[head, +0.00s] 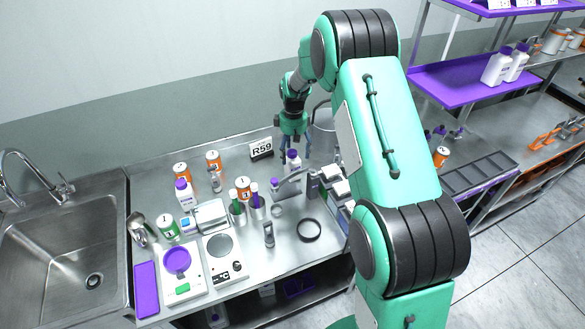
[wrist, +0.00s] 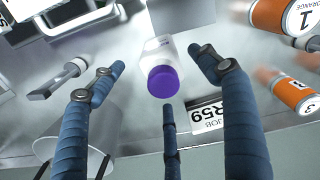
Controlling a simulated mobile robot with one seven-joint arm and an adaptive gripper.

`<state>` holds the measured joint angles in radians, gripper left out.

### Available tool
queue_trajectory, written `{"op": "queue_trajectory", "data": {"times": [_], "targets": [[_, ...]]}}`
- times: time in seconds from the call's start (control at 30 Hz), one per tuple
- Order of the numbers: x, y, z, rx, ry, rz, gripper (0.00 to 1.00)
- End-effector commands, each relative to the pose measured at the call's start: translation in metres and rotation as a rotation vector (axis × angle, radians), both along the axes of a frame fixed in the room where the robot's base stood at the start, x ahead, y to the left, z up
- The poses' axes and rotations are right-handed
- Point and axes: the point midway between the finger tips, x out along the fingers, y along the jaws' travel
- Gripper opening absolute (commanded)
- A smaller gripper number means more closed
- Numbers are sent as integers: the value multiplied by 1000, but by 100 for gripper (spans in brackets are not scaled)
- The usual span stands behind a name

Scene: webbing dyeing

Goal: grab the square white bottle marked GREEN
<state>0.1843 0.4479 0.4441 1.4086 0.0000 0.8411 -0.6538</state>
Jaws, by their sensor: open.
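A square white bottle with a purple cap (head: 292,163) stands on the steel bench below my gripper (head: 293,137). In the wrist view this bottle (wrist: 157,47) is seen from above, between and beyond the blue fingers of my gripper (wrist: 160,75). The fingers are spread open and I see no finger closed on the bottle. Its label cannot be read from here. Another white bottle with a purple cap (head: 185,195) stands farther left on the bench, its marking also unreadable.
A sign reading R59 (head: 261,149) stands just left of my gripper. A metal bucket (head: 322,130) is close on the right. Orange-labelled cans (head: 213,160), purple-capped tubes and a black ring (head: 308,230) are around. A sink (head: 65,250) is at far left.

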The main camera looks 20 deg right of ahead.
Motion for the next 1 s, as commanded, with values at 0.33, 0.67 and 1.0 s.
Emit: {"op": "queue_trajectory", "data": {"times": [0.33,0.67,1.0], "targets": [[0,0,-9,0,0,0,75],[0,1,-19,0,1,0,75],[0,3,-56,0,1,0,75]]}}
